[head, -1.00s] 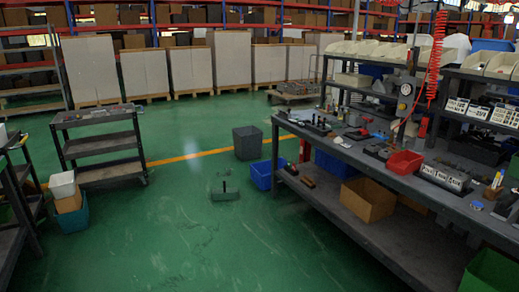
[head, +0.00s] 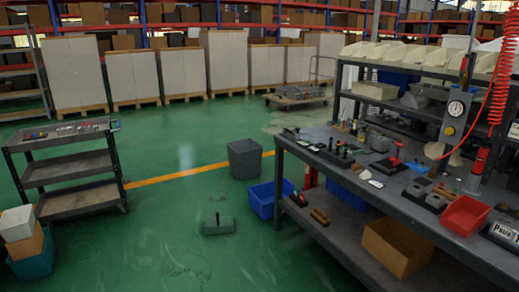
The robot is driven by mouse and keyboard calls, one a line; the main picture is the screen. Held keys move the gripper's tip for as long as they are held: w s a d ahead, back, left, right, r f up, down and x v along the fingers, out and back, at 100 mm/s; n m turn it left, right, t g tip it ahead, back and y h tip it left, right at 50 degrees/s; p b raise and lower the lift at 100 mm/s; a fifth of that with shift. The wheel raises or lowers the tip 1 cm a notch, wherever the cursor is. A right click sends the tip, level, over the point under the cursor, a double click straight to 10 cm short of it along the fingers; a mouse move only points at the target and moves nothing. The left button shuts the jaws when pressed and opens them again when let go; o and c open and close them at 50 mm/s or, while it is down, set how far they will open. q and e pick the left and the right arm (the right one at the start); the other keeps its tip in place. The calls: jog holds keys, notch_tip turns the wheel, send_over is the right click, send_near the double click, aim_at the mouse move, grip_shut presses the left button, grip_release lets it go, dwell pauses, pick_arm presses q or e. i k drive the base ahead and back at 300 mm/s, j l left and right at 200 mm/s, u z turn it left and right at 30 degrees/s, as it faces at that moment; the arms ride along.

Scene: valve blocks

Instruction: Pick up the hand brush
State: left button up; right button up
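I cannot make out the hand brush for certain. A small brown, wood-coloured piece (head: 319,216) lies on the lower shelf of the workbench near its left end, with a small dark piece (head: 298,199) beside it; either could be part of a brush, but they are too small to tell. A grey-green, box-like thing with an upright dark handle (head: 217,226) stands on the green floor in front of the bench; it may be a dustpan. Neither of my grippers is in view.
The workbench (head: 395,197) fills the right side, with a red bin (head: 465,215) on top and a cardboard box (head: 396,247) below. A blue bin (head: 270,199) and a grey bin (head: 244,158) stand on the floor. A cart (head: 70,170) is at left.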

aim_at(318, 215)
jog(key=i, duration=1.55)
jog(key=i+j+z, duration=0.1)
jog(key=i+z, duration=0.25)
jog(key=i, duration=0.2)
jog(key=i+j+z, duration=0.35)
jog(key=i, duration=0.25)
jog(key=i+j+z, duration=0.35)
jog(key=i, duration=0.15)
